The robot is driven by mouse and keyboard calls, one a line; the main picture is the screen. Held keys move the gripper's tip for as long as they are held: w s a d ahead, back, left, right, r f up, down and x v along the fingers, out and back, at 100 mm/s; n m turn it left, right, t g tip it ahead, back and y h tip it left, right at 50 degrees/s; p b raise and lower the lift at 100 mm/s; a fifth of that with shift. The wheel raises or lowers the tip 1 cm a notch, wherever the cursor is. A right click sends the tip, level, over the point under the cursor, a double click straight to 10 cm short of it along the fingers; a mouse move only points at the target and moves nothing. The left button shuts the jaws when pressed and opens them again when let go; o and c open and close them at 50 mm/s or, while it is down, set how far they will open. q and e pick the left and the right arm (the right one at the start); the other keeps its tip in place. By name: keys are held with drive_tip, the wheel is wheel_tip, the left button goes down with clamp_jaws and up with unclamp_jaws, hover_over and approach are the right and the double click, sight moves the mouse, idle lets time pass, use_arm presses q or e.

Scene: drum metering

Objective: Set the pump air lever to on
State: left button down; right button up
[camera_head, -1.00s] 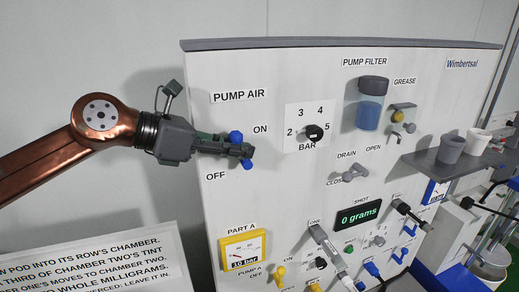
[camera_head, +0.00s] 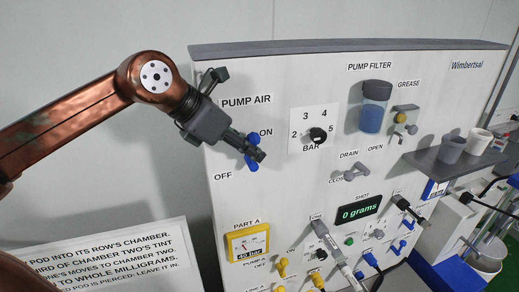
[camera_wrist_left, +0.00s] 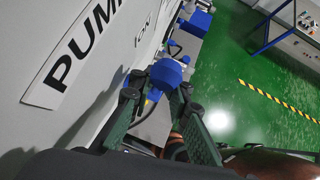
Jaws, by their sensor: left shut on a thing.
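The pump air lever (camera_head: 252,137) is a blue handle on the white panel, between the ON label (camera_head: 266,132) and the OFF label (camera_head: 223,176). Its upper end lies close under ON. My left gripper (camera_head: 259,154) is shut on the lever and covers its middle; blue shows above and below the fingers. In the left wrist view the blue lever (camera_wrist_left: 168,73) sits between the green fingers of my left gripper (camera_wrist_left: 160,100). My right gripper is not in view.
A bar dial (camera_head: 318,135) and a filter bowl (camera_head: 374,108) stand right of the lever. A yellow Part A gauge (camera_head: 247,243) is below and seems to read 40 bar. A grey shelf (camera_head: 430,165) with cups juts out at the right.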

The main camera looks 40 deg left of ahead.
use_arm(q)
drive_tip(key=c, duration=2.1)
unclamp_jaws()
drive_tip(key=shift+r, duration=0.4)
drive_tip(key=shift+o, duration=0.3)
drive_tip(key=shift+w+f, duration=0.1)
drive_tip(key=shift+f, duration=0.05)
drive_tip(key=v, duration=1.2)
drive_tip(key=shift+d, duration=0.15)
